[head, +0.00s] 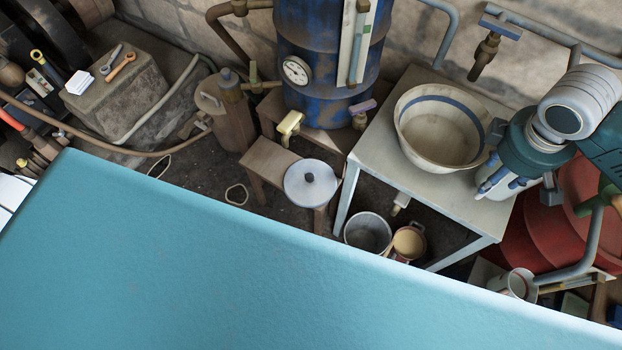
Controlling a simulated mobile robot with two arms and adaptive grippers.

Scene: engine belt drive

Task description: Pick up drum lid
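A round pale lid-like disc with a grey knob (311,184) lies on a small wooden stool (268,160) in front of the blue drum (330,62). A large red rounded thing like a drum (540,237) stands at the right, partly hidden by my arm and pipes. I cannot tell for sure which part the drum lid is. My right gripper (497,182) hangs by the right rim of the bowl, well to the right of the pale disc. It looks empty, but its finger opening is unclear. My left gripper is not seen.
A bowl (440,128) stands on a metal table (373,145), with a bucket (367,233) and a mug (408,243) below. A white mug (513,284) is at lower right. A wide turquoise surface (250,270) fills the foreground. Pipes cross the right side.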

